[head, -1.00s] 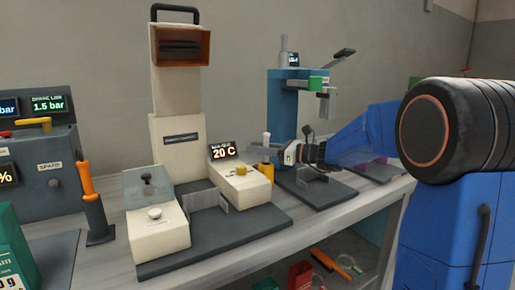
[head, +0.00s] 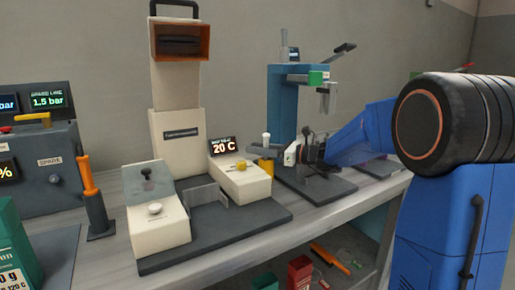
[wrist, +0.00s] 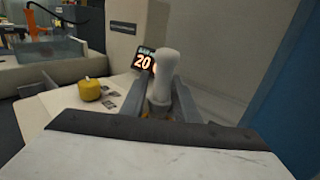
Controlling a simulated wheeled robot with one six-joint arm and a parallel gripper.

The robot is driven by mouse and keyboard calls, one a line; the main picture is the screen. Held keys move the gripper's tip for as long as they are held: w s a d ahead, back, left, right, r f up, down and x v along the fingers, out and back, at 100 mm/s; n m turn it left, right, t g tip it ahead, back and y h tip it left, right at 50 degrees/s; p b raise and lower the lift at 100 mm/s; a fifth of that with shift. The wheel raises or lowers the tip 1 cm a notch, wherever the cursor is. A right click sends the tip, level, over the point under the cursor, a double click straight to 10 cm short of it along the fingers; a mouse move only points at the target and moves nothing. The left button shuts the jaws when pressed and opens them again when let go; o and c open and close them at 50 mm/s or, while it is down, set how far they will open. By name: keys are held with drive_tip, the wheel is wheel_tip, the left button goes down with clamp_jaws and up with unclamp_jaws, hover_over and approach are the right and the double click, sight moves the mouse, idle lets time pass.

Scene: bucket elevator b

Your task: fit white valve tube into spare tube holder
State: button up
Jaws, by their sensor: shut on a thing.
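The white valve tube (head: 266,139) stands upright at the right end of the cream heater unit. In the wrist view the tube (wrist: 164,74) is clasped between the two grey fingers of my gripper (wrist: 161,100), its rounded top rising above them. In the head view my gripper (head: 278,155) reaches in from the right.
The cream heater unit (head: 240,181) with a 20 C display (head: 223,146) and yellow knob stands left of my gripper. A blue press (head: 284,105) stands behind. A dark base plate (head: 322,184) lies to the right.

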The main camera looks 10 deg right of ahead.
drive_tip(key=shift+f, duration=1.15)
drive_tip(key=o, duration=1.3)
drive_tip(key=shift+c, duration=0.2)
drive_tip(key=v, duration=1.7)
drive_tip(key=shift+s+d+r, duration=0.1)
drive_tip(key=shift+d, duration=0.1)
drive_tip(key=shift+d, duration=0.1)
